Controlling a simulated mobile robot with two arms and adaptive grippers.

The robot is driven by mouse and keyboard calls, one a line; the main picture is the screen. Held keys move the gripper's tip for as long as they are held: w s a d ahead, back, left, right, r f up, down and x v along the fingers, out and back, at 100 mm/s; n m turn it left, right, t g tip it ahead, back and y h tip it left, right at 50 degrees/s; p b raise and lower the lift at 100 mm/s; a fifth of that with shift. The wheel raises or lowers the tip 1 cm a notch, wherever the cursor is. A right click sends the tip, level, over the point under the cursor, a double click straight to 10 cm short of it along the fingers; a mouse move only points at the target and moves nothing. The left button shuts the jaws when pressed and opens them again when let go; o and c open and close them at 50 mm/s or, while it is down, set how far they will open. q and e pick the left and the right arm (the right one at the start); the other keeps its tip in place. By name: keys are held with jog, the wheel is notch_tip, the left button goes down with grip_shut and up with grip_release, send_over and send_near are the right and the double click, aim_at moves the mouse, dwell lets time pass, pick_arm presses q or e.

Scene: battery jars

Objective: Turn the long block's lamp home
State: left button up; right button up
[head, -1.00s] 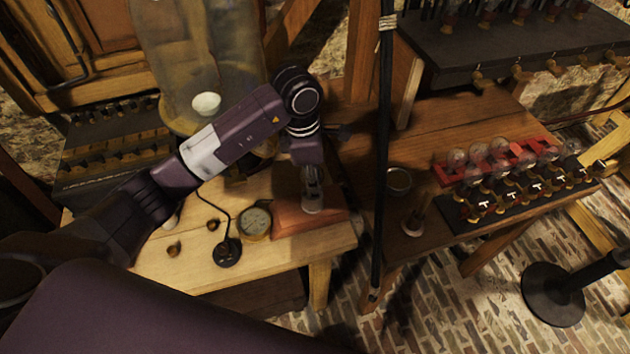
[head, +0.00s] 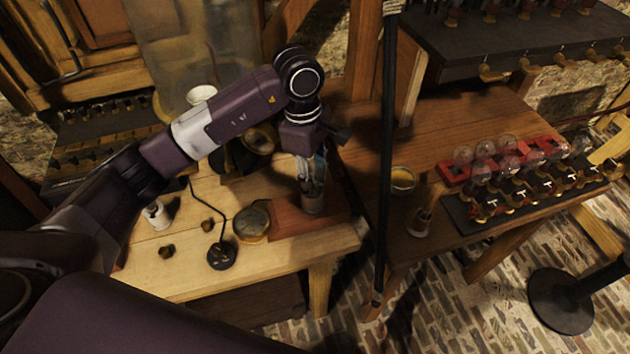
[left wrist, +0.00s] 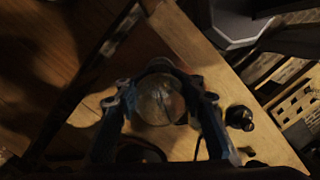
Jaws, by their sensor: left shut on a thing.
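My left gripper (head: 312,188) points down over a reddish-brown wooden block (head: 285,222) on the light wooden table. Its fingers are shut on a clear glass lamp, which shows as a round bulb (left wrist: 160,100) between the fingers in the left wrist view. In the head view the fingers mostly cover the lamp, and its lower end is hard to make out. I cannot tell whether it is fully seated in the block. My right gripper is not in view.
A round brass dial (head: 253,222) and a black knob with a cord (head: 221,256) stand left of the block. A dark vertical pole (head: 384,170) rises to its right. A black rack (head: 460,213) with several glass bulbs sits on the right table.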

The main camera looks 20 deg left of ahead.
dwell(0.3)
pick_arm(q)
jog(key=shift+f+m+b, duration=0.1)
jog(key=shift+m+b, duration=0.3)
jog(key=shift+b, duration=0.1)
jog(key=shift+s+a+m+g+b, duration=0.1)
jog(key=shift+m+g+b, duration=0.2)
jog(key=shift+m+b, duration=1.95)
jog(key=shift+m, duration=0.55)
jog(key=shift+m+b, duration=0.3)
jog(key=shift+b, duration=0.1)
jog(key=shift+s+m+y+b, duration=0.1)
jog(key=shift+m+y+b, duration=0.2)
jog(key=shift+m+b, duration=1.1)
jog(key=shift+a+m+b, duration=0.1)
jog(key=shift+m+b, duration=0.35)
jog(key=shift+m, duration=0.65)
